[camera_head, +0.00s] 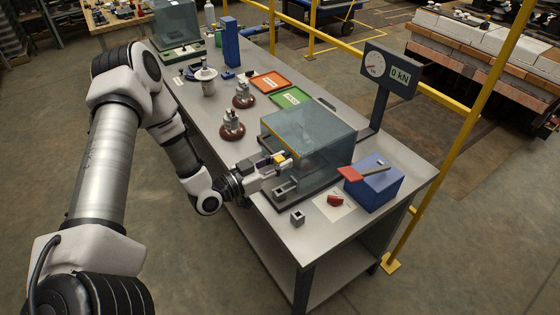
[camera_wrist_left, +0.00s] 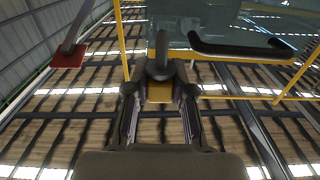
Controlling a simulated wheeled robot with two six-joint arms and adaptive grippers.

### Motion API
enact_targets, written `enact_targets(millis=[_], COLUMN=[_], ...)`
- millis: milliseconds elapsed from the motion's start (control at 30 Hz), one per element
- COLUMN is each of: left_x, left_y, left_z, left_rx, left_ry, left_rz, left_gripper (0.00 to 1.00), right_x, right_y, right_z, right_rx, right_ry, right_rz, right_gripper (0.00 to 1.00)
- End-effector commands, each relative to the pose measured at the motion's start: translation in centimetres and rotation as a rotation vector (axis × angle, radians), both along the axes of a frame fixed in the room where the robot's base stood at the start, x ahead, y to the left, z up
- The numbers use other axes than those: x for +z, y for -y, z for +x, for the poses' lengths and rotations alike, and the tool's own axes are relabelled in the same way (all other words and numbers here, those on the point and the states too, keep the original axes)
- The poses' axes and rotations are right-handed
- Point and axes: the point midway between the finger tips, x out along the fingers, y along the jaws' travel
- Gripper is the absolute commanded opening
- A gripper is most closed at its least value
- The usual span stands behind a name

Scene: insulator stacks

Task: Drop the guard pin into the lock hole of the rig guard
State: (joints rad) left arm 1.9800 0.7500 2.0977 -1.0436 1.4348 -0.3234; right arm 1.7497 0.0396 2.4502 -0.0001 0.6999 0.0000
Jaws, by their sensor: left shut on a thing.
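My left gripper (camera_head: 283,159) is beside the near-left side of the rig guard (camera_head: 308,133), a clear box on a dark base. In the left wrist view the gripper (camera_wrist_left: 160,100) is shut on the guard pin (camera_wrist_left: 160,92), a yellow piece with a dark grey ring. The pin's yellow part also shows between the fingers in the head view (camera_head: 279,159). A small grey block (camera_head: 284,189) sits at the base's near corner, below the gripper. I cannot make out the lock hole or the pin's lower end. My right gripper is out of view.
A small grey holder (camera_head: 297,218) stands near the table's front edge. A blue box (camera_head: 374,184) with a red-ended lever is at right, near a red piece (camera_head: 335,200). A gauge stand (camera_head: 388,72) rises behind the guard. Brown insulators (camera_head: 232,127) and red and green trays lie farther back.

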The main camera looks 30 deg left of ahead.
Motion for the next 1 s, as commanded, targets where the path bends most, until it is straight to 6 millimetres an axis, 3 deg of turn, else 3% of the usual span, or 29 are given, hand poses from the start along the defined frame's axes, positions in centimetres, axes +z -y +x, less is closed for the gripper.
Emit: enact_targets(millis=[500,1000], left_x=[-5.4,-5.5], left_y=[0.0,0.0], left_z=[0.0,0.0], left_rx=[0.0,0.0], left_ry=[0.0,0.0], left_rz=[0.0,0.0], left_gripper=[0.0,0.0], right_x=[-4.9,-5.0], right_y=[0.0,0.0], right_z=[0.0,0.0], right_rx=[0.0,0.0], right_ry=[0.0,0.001], right_rz=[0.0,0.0], right_gripper=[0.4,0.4])
